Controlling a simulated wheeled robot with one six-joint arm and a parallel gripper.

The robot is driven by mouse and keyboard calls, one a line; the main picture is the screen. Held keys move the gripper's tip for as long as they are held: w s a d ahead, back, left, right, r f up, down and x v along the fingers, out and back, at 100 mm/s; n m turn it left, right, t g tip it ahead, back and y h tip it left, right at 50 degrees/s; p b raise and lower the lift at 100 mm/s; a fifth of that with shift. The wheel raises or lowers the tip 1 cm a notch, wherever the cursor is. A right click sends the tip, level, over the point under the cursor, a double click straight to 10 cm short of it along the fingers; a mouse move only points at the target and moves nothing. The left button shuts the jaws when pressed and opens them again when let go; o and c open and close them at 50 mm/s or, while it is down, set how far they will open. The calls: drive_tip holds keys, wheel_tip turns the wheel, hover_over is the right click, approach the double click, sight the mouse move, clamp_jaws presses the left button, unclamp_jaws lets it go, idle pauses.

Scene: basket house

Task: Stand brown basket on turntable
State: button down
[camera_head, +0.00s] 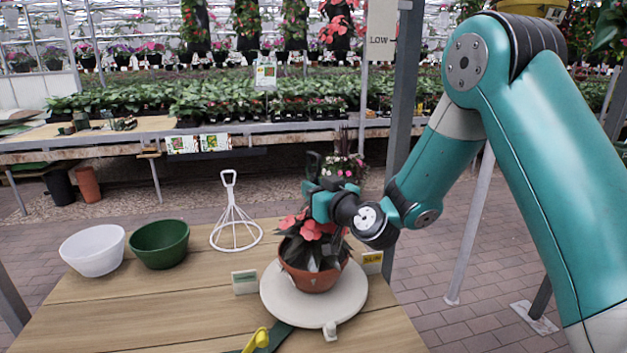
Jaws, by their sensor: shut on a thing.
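The brown basket (312,278), a terracotta-brown pot with pink flowers and dark leaves, is upright over the round white turntable (342,305) on the wooden table. Its base appears at the disc's surface, but I cannot tell whether it touches or hangs just above. My gripper (321,194) is directly above the flowers and shut on the basket's upper part. The exact grip point is hidden by my wrist and the foliage.
A white bowl (93,250), a green bowl (160,244) and a white wire hanger (236,222) stand at the left. Small signs (245,281) (372,263) flank the turntable. A yellow-handled tool (258,340) lies at the front edge. The left front tabletop is clear.

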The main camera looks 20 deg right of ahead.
drive_tip(key=shift+f, duration=0.25)
drive_tip(key=c, duration=1.1)
unclamp_jaws()
